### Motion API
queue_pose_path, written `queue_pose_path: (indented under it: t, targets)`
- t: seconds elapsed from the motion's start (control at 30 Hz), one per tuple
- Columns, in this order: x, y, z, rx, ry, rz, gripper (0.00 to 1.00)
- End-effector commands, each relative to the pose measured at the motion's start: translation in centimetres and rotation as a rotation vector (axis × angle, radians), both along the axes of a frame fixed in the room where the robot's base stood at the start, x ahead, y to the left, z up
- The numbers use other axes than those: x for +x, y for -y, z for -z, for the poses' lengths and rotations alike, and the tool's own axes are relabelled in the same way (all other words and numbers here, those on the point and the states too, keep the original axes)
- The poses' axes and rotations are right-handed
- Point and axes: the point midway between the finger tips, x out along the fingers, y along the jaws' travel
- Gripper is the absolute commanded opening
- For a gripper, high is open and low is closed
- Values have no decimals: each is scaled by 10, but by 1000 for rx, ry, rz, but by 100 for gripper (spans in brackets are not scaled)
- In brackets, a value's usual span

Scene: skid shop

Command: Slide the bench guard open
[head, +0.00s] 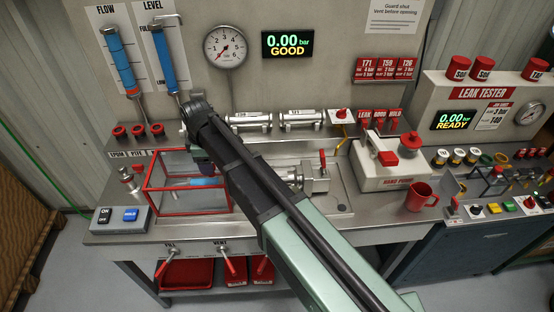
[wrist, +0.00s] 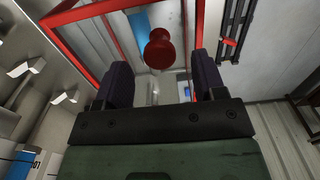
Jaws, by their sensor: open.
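The bench guard (head: 188,214) is a clear box with a red frame at the left of the bench. A blue part (head: 205,182) shows inside it. In the wrist view the guard's red frame (wrist: 92,9) crosses the upper left. A round red knob (wrist: 159,48) shows between the two dark fingers of my gripper (wrist: 158,72), with a visible gap on each side. I cannot tell how deep it sits between them. In the head view my gripper (head: 206,163) is at the guard's upper right, and my arm hides part of that side.
A grey ON/OFF and HOLD box (head: 121,219) stands left of the guard. Red knobs (head: 137,132) line the shelf behind it. A metal vise-like fixture (head: 313,180) is to the right, then a hand pump (head: 385,158) and red mug (head: 418,197). Red-handled valves (head: 231,266) hang below.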

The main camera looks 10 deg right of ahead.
Motion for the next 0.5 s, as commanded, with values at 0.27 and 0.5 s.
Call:
queue_pose_path:
  t: [0.27,0.5]
  targets:
    - [0,0,-35,0,0,0,64]
    - [0,0,-54,0,0,0,64]
